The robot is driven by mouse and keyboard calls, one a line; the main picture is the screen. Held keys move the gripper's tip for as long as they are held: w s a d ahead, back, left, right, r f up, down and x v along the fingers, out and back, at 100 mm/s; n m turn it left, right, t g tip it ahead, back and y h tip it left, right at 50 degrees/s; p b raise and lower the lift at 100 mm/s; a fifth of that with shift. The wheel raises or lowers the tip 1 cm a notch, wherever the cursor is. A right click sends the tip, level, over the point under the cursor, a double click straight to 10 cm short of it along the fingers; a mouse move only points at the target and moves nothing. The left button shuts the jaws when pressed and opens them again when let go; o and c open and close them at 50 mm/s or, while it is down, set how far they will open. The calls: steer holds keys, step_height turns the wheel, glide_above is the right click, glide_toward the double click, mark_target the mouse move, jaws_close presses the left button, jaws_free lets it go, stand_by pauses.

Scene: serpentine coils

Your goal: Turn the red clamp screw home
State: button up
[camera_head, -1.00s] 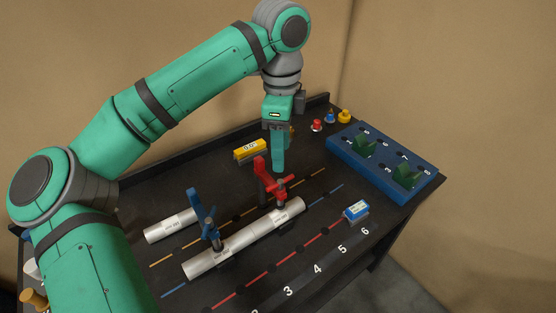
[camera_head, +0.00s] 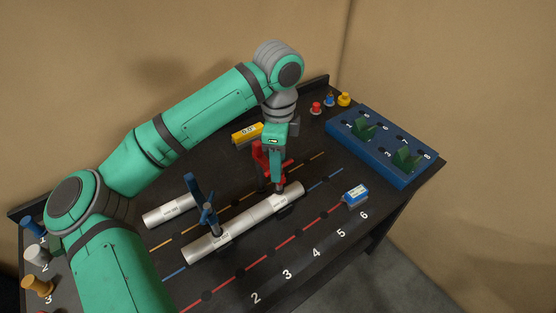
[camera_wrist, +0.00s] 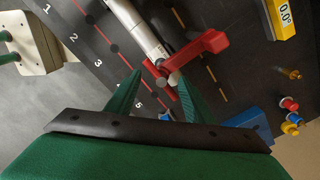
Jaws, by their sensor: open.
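The red clamp (camera_head: 259,164) stands at the far right end of a long white pipe (camera_head: 235,228). In the wrist view the red clamp (camera_wrist: 207,44) reaches over the pipe end, with its red screw handle beside the pipe. My gripper (camera_wrist: 159,74) is open, its two green fingers pointing at the screw handle from above, one on each side. In the head view my gripper (camera_head: 275,165) hides part of the red clamp and its screw. I cannot tell whether the fingers touch the handle.
A blue clamp (camera_head: 200,205) stands on the same pipe, to the left. A short white pipe (camera_head: 168,211) lies behind it. A yellow gauge block (camera_head: 247,133), a blue box (camera_head: 355,195) and a blue rack (camera_head: 375,163) with green holders stand around. Small coloured knobs (camera_head: 329,100) stand at the back.

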jaws_close()
steer(key=shift+a, duration=0.1)
stand_by(0.4)
